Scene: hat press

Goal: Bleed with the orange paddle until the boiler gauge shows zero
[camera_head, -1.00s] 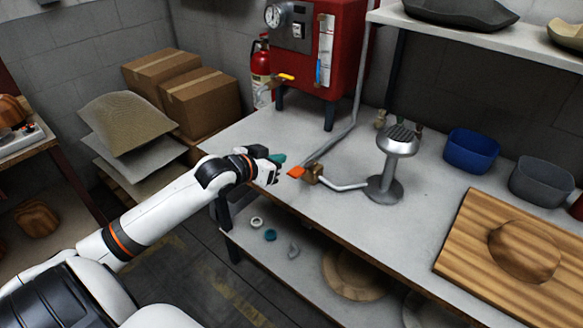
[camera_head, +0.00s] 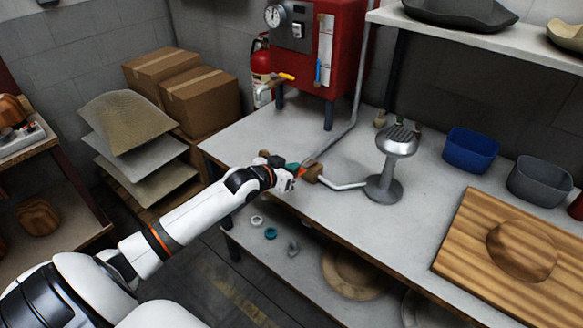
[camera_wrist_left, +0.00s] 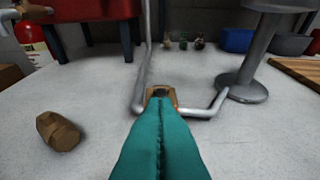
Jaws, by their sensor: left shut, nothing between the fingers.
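The orange paddle (camera_head: 301,171) sits on a small brass valve (camera_head: 313,173) in the pipe on the bench. My left gripper (camera_head: 292,169) has teal fingers that are shut and empty, right beside the paddle; I cannot tell whether they touch it. In the left wrist view the shut fingers (camera_wrist_left: 160,125) point at the brass valve (camera_wrist_left: 161,93) and hide the paddle. The boiler gauge (camera_head: 274,16) is a white dial on the red boiler (camera_head: 340,50); its needle is too small to read. My right gripper is not in view.
A metal stand (camera_head: 385,178) with a domed head rises to the right of the valve. A brass hex fitting (camera_wrist_left: 58,131) lies on the bench at left in the wrist view. A yellow-handled tap (camera_head: 286,77) is on the boiler. The bench (camera_head: 330,220) in front is clear.

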